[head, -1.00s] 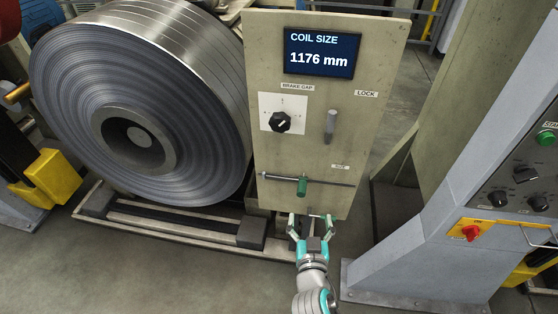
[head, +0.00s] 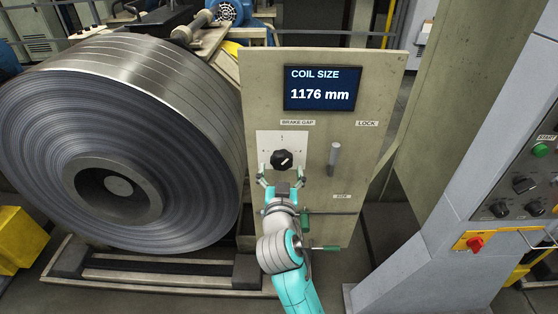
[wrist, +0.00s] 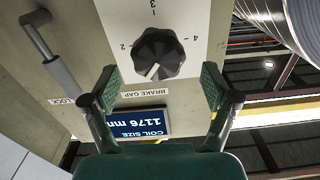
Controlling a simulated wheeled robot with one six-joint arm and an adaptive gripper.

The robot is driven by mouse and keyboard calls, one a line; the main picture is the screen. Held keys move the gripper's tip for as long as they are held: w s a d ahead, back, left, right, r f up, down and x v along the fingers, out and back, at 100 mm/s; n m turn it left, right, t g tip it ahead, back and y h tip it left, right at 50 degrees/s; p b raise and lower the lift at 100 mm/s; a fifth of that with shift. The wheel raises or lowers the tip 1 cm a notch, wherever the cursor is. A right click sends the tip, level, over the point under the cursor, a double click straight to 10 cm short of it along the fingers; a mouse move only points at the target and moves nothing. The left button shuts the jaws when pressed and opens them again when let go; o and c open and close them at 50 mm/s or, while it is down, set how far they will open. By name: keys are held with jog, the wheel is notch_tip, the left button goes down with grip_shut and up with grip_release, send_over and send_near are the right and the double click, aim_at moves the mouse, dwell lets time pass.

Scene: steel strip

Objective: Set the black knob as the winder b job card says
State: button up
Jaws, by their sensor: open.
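The black knob (head: 282,160) sits on a white dial plate (head: 268,142) under the BRAKE GAP label on the beige panel. In the wrist view the knob (wrist: 157,54) is between and just beyond the fingertips, with a pale pointer line; numerals 2, 3 and 4 show around it. The view is upside down, and I cannot tell for certain which numeral the line points at. My gripper (head: 281,177) is open just below the knob in the head view, apart from it. The screen (head: 322,82) reads COIL SIZE 1176 mm. I see no job card.
A grey lever (head: 334,158) under the LOCK label stands right of the knob. A green-handled slider (head: 306,219) near the SIZE label is partly behind my arm. A large steel coil (head: 190,100) stands close on the left, a grey control console (head: 450,225) on the right.

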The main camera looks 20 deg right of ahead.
aim_at(282, 164)
jog(key=shift+x, duration=2.15)
jog(key=shift+s+d, duration=0.1)
jog(key=c, duration=1.1)
